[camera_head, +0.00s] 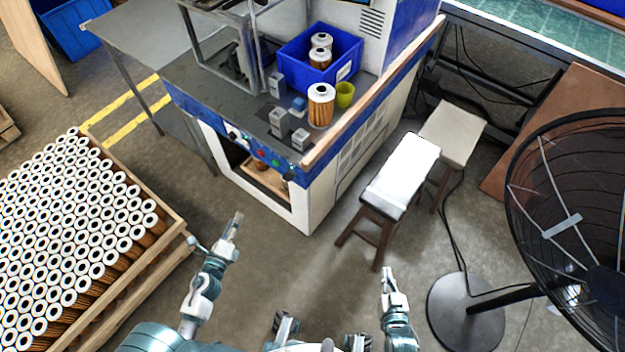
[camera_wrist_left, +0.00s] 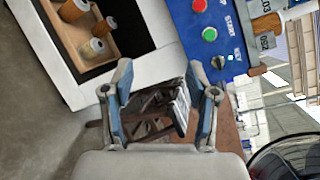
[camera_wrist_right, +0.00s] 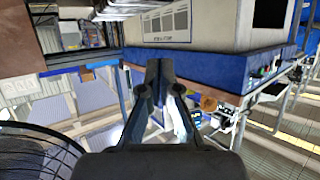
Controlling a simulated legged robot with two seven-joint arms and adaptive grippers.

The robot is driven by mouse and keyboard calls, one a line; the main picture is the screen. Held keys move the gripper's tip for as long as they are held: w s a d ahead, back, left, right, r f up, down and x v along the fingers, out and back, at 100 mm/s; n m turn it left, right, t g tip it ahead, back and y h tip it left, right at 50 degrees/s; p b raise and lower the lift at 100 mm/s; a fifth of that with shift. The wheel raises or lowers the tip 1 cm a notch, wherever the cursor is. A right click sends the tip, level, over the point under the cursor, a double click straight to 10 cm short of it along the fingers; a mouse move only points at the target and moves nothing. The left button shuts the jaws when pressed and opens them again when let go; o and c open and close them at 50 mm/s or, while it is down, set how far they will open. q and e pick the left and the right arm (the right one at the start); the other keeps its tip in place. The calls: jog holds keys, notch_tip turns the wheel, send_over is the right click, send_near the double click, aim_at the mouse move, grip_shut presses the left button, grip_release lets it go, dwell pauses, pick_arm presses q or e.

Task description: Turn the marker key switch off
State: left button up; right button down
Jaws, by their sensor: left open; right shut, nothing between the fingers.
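The marker key switch is a dark knob (camera_wrist_left: 218,62) beside the KEY label on the blue panel in the left wrist view. In the head view it is a small dark knob (camera_head: 290,172) at the right end of the machine's front panel. Its turned position is too small to tell. My left gripper (camera_head: 235,222) is open and empty, in front of the machine, to the lower left of the knob and apart from it. Its spread fingers (camera_wrist_left: 158,68) show in the left wrist view. My right gripper (camera_head: 387,275) is shut and empty, further right; its closed fingertips (camera_wrist_right: 155,65) show in its wrist view.
A green button (camera_wrist_left: 209,34) and red button (camera_wrist_left: 199,5) sit beside the knob. A filter cartridge (camera_head: 320,106) and blue bin (camera_head: 294,50) stand on the machine table. A cartridge pallet (camera_head: 150,270) is at left; a stool (camera_head: 402,170) and fan (camera_head: 590,225) are at right.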

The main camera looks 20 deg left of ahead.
pick_arm(q)
notch_tip(320, 180, up, 2)
jog(key=d+m+t+h+b, duration=0.1)
jog(key=d+m+h+b, duration=0.15)
jog(key=m, duration=0.45)
pick_arm(e)
notch_tip(320, 180, up, 13)
jog(key=t+y, duration=0.1)
jog(key=t, duration=0.4)
pick_arm(q)
jog(key=m+g+h+p, duration=0.1)
jog(key=m+h+p, duration=0.1)
jog(key=m+h, duration=0.5)
send_near(289, 176)
jog(key=m+y, duration=0.2)
jog(key=y, duration=0.1)
jog(key=d+x, duration=0.1)
jog(key=x, duration=0.7)
jog(key=shift+r, duration=0.2)
pick_arm(e)
jog(key=f+g, duration=0.2)
jog(key=f, duration=0.1)
jog(key=s+d+f+g+h, duration=0.1)
jog(key=f+g, duration=0.1)
pick_arm(q)
jog(key=shift+s+h, duration=0.2)
jog(key=shift+h, duration=0.05)
grip_shut()
